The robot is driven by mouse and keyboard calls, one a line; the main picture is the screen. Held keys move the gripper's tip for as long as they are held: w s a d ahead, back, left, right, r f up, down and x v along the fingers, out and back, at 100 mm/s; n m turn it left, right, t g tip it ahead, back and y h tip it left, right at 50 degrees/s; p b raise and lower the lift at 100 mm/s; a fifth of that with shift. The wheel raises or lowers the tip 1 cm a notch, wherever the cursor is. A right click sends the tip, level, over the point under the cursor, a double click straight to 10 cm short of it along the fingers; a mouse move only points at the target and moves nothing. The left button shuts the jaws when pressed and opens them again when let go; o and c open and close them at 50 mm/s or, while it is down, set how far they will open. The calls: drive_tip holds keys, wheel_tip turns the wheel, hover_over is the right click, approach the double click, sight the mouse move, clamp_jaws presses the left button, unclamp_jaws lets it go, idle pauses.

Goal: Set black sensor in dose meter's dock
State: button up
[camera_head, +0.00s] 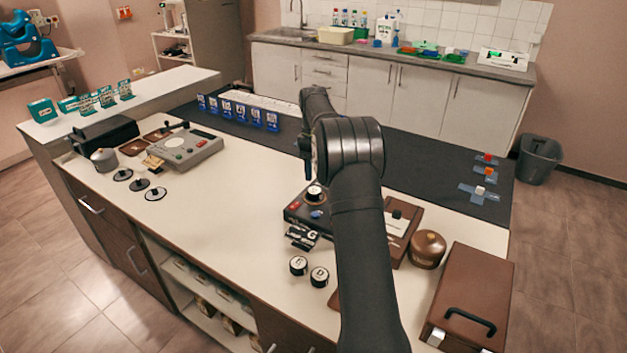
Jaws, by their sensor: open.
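My arm rises from the bottom of the view and bends over the bench. Its far end is hidden behind its own links, so my gripper's fingers do not show. A black box with red marks and a blue knob (297,208) sits left of my arm, partly covered by it. A round black piece with a pale top (314,194) is on or just behind this box. Two black round pieces with white lettered tops (299,265) (319,277) stand in front. A grey device with buttons (186,147) sits at the left. I cannot tell which is the dose meter or sensor.
Several black discs with upright stems (139,184) and a grey pot (104,160) stand at the left. A brown case (470,297) and a round brown pot (427,248) are at the right. The pale bench (225,212) is clear in its middle.

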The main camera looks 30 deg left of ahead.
sight(314, 190)
drive_tip(key=shift+r, duration=1.75)
drive_tip(key=shift+f, duration=0.1)
wheel_tip(314, 190, down, 12)
drive_tip(key=shift+f, duration=0.25)
drive_tip(key=shift+r, duration=2.25)
